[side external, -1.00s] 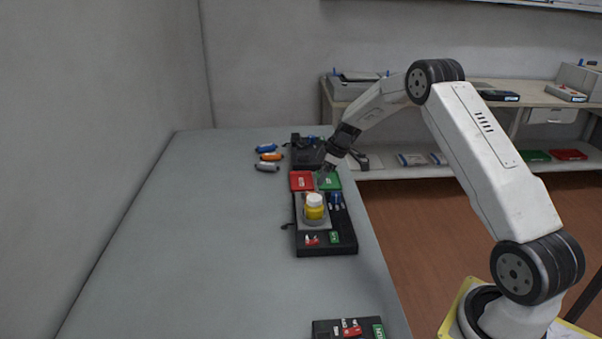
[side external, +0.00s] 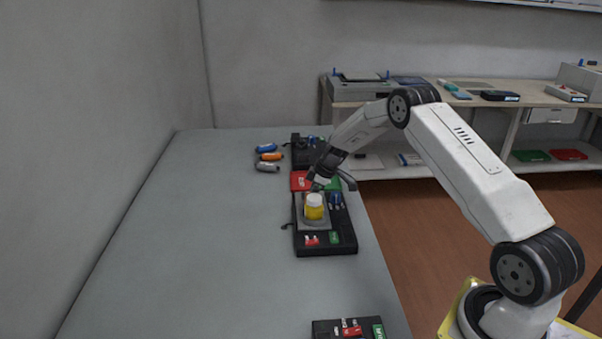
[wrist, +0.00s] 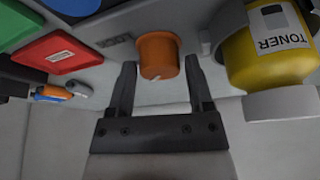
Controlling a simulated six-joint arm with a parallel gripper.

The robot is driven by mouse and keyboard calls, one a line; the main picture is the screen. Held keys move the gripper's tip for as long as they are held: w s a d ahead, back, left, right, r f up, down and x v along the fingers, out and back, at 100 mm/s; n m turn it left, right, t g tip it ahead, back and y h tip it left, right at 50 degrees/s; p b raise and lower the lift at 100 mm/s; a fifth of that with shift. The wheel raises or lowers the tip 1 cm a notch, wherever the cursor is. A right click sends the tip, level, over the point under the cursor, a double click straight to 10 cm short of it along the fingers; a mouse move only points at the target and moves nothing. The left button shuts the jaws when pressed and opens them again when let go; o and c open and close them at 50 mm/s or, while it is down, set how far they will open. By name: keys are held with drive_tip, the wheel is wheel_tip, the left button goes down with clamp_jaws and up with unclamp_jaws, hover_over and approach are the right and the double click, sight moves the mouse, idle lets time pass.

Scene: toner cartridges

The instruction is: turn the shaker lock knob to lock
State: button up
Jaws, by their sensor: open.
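The orange lock knob (wrist: 158,55) shows at the top middle of the wrist view, with a small white mark on its face. My gripper (wrist: 160,64) is open, one finger on each side of the knob with a gap to each. I cannot tell how deep the fingers reach along it. In the side view my gripper (side external: 313,184) is low at the far end of the shaker (side external: 347,236), and the knob is hidden there. A yellow toner bottle (side external: 314,212) with a white cap stands on the shaker's grey platform. The bottle (wrist: 262,55) is right of my gripper in the wrist view.
Blue, orange and grey cartridges (side external: 269,157) lie at the far left. Another black panel (side external: 326,329) is at the near edge. The left of the table (side external: 200,230) is clear.

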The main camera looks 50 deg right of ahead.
drive_tip(key=shift+f, duration=0.1)
drive_tip(key=shift+c, duration=0.2)
clamp_jaws()
